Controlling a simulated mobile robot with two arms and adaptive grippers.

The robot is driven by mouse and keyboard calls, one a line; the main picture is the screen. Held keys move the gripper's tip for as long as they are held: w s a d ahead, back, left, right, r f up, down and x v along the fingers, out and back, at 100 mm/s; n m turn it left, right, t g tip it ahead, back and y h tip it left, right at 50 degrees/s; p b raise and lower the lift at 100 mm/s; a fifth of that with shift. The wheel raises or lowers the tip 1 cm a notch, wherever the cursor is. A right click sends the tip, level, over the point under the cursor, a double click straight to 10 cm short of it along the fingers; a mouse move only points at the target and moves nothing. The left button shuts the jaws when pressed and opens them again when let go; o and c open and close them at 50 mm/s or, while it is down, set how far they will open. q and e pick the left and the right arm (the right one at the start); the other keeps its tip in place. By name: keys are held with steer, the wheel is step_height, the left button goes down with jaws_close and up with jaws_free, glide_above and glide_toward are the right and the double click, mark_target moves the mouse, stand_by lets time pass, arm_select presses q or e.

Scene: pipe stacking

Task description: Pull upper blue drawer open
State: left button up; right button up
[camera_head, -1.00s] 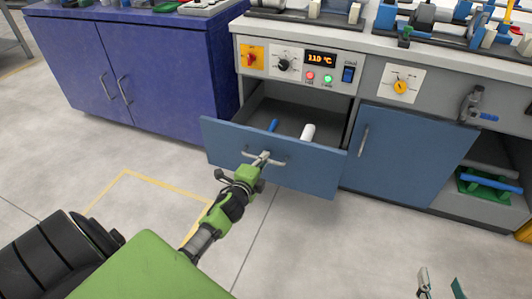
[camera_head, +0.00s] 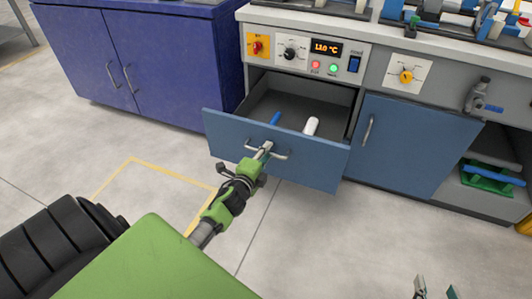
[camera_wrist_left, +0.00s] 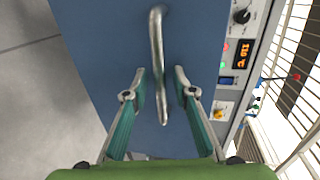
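The upper blue drawer (camera_head: 310,160) stands pulled out from the grey workbench, with its inside visible. A blue item (camera_head: 275,118) and a white cylinder (camera_head: 311,126) lie in it. My left gripper (camera_head: 265,150) is at the drawer's metal handle (camera_head: 281,156). In the left wrist view, the two fingers of my left gripper (camera_wrist_left: 161,80) are apart, with the curved handle (camera_wrist_left: 157,45) between them. Gaps show on both sides of the handle, so the fingers do not look clamped on it. My right gripper (camera_head: 436,289) is at the bottom edge, its fingertips apart and empty.
A closed blue door (camera_head: 410,145) is right of the drawer, beside an open shelf with a green item (camera_head: 488,180). A control panel (camera_head: 305,52) sits above the drawer. A dark blue cabinet (camera_head: 160,60) stands at left. The floor (camera_head: 300,240) in front is clear.

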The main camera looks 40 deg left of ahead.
arm_select(q)
steer(key=shift+s, duration=0.1)
steer(key=v, duration=1.1)
steer(key=shift+s+d, duration=0.15)
steer(key=shift+s, duration=0.2)
steer(key=shift+r, duration=0.1)
